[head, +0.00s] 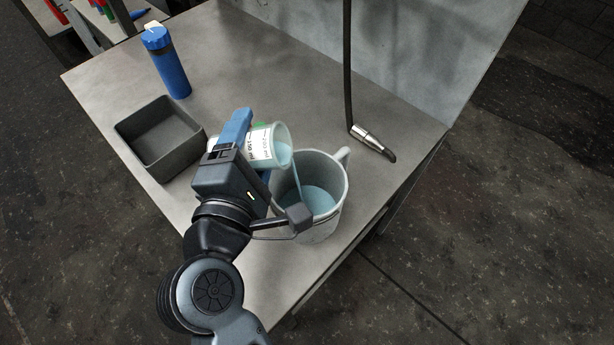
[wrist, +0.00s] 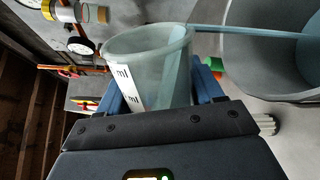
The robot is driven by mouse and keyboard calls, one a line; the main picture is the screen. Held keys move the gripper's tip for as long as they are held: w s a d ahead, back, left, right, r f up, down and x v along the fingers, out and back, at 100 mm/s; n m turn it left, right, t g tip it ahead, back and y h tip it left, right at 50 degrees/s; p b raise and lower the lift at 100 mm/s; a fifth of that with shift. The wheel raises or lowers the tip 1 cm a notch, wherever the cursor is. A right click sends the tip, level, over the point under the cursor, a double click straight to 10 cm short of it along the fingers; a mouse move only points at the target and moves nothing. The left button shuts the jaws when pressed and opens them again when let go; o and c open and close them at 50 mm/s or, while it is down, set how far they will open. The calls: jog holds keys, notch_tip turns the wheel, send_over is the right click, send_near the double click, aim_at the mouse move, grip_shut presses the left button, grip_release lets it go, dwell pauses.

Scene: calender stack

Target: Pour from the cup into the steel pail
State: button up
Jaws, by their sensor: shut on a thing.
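My gripper (head: 240,142) is shut on a translucent measuring cup (head: 276,145) with a white label. A thin pale blue stream runs from the cup's lip down into the pail, and blue liquid (head: 314,199) lies in the pail. In the wrist view the cup (wrist: 150,62) sits between blue fingers, with the stream leaving its rim toward the pail (wrist: 262,70). My gripper hides part of the pail's left side in the head view.
An empty dark grey bin (head: 160,138) stands left of my gripper. A blue bottle (head: 168,66) stands behind it. A black hose with a metal nozzle (head: 372,141) hangs to the right of the pail. The back middle of the table (head: 262,62) is clear.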

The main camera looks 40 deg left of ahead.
jog(key=shift+w+d+f+m+b, duration=0.2)
jog(key=shift+d+m+b, duration=0.1)
jog(key=shift+m+b, duration=0.15)
jog(key=shift+w+d+f+m+b, duration=0.15)
jog(key=shift+d+m+b, duration=0.15)
jog(key=shift+m+b, duration=0.15)
dwell(0.7)
jog(key=shift+w+d+r+m+y, duration=0.15)
jog(key=shift+r+m+y, duration=0.15)
jog(key=shift+r+m, duration=0.35)
dwell(0.7)
jog(key=shift+d+f+m+b, duration=0.1)
jog(key=shift+f+m+b, duration=0.3)
jog(key=shift+m+b, duration=0.2)
